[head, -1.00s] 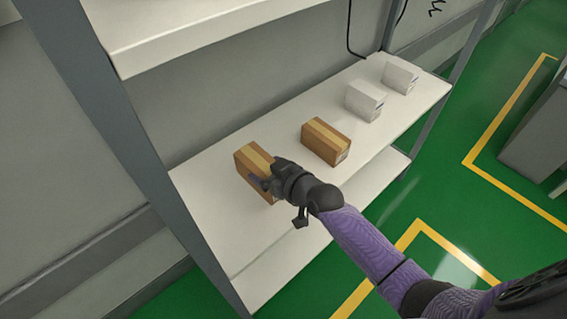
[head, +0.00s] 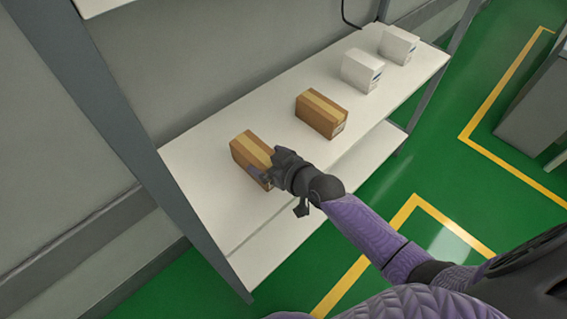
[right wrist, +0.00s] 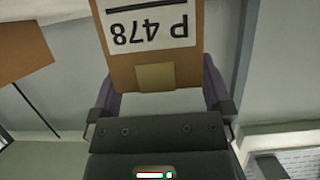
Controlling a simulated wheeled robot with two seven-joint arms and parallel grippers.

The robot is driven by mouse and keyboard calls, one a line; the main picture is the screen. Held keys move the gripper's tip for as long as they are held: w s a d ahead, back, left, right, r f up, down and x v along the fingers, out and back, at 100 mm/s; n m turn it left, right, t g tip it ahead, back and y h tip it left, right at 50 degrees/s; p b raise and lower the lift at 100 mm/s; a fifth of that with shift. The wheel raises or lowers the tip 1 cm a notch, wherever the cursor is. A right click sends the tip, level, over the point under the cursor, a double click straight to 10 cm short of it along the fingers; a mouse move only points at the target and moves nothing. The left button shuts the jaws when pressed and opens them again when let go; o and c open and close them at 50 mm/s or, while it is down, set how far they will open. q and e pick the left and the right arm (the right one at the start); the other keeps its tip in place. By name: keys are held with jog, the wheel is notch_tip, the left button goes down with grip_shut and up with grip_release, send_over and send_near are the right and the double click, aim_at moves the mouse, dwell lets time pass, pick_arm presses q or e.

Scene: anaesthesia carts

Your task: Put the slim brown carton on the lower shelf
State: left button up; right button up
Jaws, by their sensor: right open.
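A brown carton with a tan tape strip (head: 247,150) appears to stand on the white shelf board (head: 205,185), near its left end. My right gripper (head: 264,175) is at the carton's front right side, with its jaws open. In the right wrist view the carton (right wrist: 151,67) shows a white "P 478" label, upside down, between the spread fingers of my right gripper (right wrist: 162,92). Whether the fingers touch it cannot be told. The carton's lower front is partly hidden behind the gripper. My left gripper is not in view.
A second brown carton (head: 322,113) and two white boxes (head: 361,70) (head: 398,45) stand farther right on the same board. Another board (head: 262,238) lies below, and an upper one is cut off at the top. A grey upright (head: 110,130) stands at left. Bare board separates the brown cartons.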

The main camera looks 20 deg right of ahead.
jog(key=p+v, duration=0.4)
jog(key=v, duration=0.6)
jog(key=s+d+f+m+g+h, duration=0.1)
jog(key=s+d+f+g+h, duration=0.15)
jog(key=s+f, duration=0.55)
jog(key=s+d+f+m+g+h, duration=0.1)
jog(key=s+d+f+g, duration=0.3)
jog(key=f, duration=0.6)
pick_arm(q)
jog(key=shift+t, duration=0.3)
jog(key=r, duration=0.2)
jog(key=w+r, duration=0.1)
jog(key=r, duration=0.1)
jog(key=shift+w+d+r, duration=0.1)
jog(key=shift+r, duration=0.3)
pick_arm(e)
jog(key=s+a+f+g+h, duration=0.1)
jog(key=s+f+g, duration=0.2)
jog(key=s, duration=0.9)
jog(key=s+a+f+g+h, duration=0.1)
jog(key=s+f+g, duration=0.2)
jog(key=s, duration=1)
jog(key=shift+s+f+n+g, duration=0.15)
jog(key=shift+f+n+g, duration=0.25)
jog(key=shift+f, duration=0.55)
